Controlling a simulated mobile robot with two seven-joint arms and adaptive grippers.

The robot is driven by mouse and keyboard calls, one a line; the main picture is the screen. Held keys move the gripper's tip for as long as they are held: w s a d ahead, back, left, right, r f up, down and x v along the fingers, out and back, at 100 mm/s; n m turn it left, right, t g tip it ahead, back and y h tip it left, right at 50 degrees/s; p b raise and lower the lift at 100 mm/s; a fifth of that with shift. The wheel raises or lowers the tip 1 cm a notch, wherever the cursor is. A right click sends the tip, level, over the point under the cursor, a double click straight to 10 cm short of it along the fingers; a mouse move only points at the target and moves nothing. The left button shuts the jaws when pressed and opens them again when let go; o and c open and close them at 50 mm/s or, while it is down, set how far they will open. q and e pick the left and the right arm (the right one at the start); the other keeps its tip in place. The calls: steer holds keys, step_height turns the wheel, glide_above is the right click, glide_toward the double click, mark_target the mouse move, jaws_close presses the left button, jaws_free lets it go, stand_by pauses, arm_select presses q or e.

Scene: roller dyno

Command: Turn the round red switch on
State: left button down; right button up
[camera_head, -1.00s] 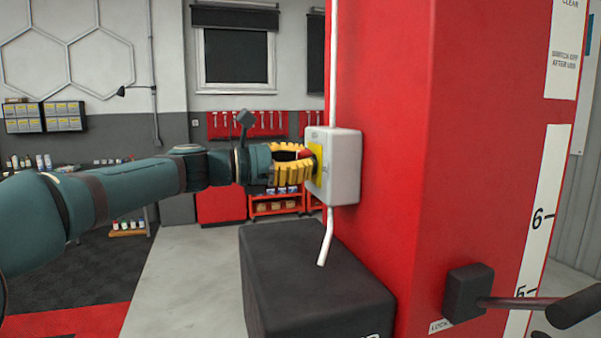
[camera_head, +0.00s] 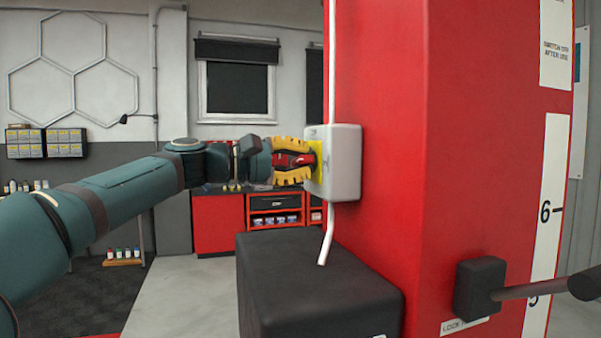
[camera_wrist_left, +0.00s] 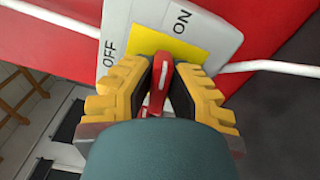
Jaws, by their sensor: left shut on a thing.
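The round red switch (camera_wrist_left: 161,82) sits on a yellow plate (camera_wrist_left: 168,44) on the front of a light grey switch box (camera_wrist_left: 117,20). The box (camera_head: 343,163) is fixed to the side of a red column. The box bears the words OFF at the left and ON at the right in the left wrist view. The red handle carries a pale stripe. My left gripper (camera_head: 302,160) is shut on the red switch, with one yellow finger on each side of it, also in the left wrist view (camera_wrist_left: 160,80). My right gripper is not in view.
The red column (camera_head: 385,120) stands right behind the box. A pale conduit (camera_head: 331,75) runs above and below it. A black block (camera_head: 310,285) stands below. A dark handle (camera_head: 530,289) sticks out from the column at the lower right.

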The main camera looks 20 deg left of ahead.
arm_select(q)
steer(key=shift+m+b, duration=0.65)
steer(key=shift+m, duration=0.45)
steer(key=c, duration=0.9)
jaws_free()
steer(key=shift+d, duration=0.1)
steer(key=shift+c, duration=0.2)
steer(key=v, duration=1.2)
